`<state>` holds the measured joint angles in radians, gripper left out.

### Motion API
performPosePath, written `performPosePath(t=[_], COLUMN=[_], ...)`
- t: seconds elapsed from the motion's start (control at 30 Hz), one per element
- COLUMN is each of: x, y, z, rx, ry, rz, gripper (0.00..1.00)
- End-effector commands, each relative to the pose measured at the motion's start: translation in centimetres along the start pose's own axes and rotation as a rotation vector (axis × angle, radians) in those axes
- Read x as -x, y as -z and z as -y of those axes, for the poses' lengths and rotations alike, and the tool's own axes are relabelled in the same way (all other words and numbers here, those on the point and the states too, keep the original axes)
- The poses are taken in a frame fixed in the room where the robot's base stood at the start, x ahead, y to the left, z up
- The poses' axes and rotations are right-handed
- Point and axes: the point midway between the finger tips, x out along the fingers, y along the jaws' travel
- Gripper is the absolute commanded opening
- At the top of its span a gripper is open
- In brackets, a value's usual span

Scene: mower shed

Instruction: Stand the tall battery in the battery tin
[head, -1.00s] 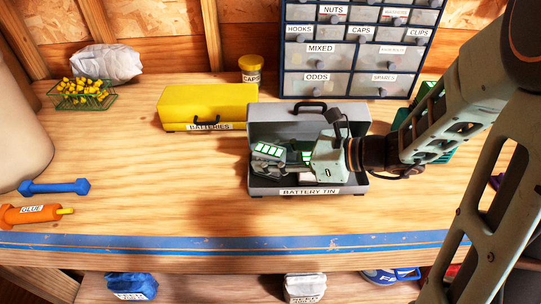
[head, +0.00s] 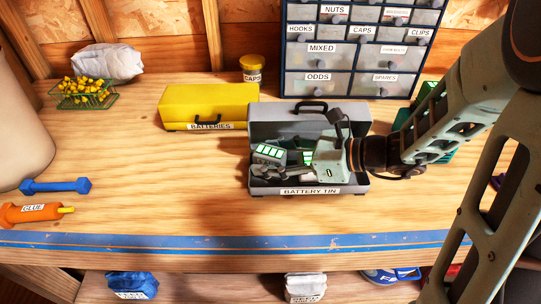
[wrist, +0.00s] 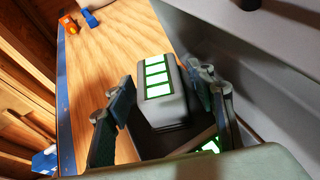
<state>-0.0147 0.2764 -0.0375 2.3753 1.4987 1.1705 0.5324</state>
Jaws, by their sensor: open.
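The battery tin (head: 358,187) is a grey open box with its lid up, in the middle of the bench. A grey battery with green-lit panels (head: 268,151) is inside it at the left and looks tilted in the head view. My gripper (head: 277,166) reaches into the tin from the right. In the wrist view the battery (wrist: 158,80) lies between the open fingers of my gripper (wrist: 163,92), with a gap at the left finger. Another green-lit panel (wrist: 211,145) shows below it, partly hidden. The battery's lower end is hidden.
A closed yellow batteries box (head: 208,104) stands behind and left of the tin. A drawer cabinet (head: 345,52) stands behind it. A blue bolt-like tool (head: 56,186) and an orange glue tube (head: 32,213) lie far left. Bench in front of the tin is clear.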

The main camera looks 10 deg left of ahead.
Motion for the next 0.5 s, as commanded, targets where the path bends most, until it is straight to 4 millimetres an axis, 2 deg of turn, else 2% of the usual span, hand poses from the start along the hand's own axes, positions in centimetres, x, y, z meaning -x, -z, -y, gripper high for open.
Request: performPosePath(t=[0.3,0.5], x=[6.7,10.3], y=[0.0,0.0], z=[0.2,0.2], rx=[0.000,0.000], ry=[0.009,0.007], rz=[0.000,-0.001], gripper=[0.50,0.50])
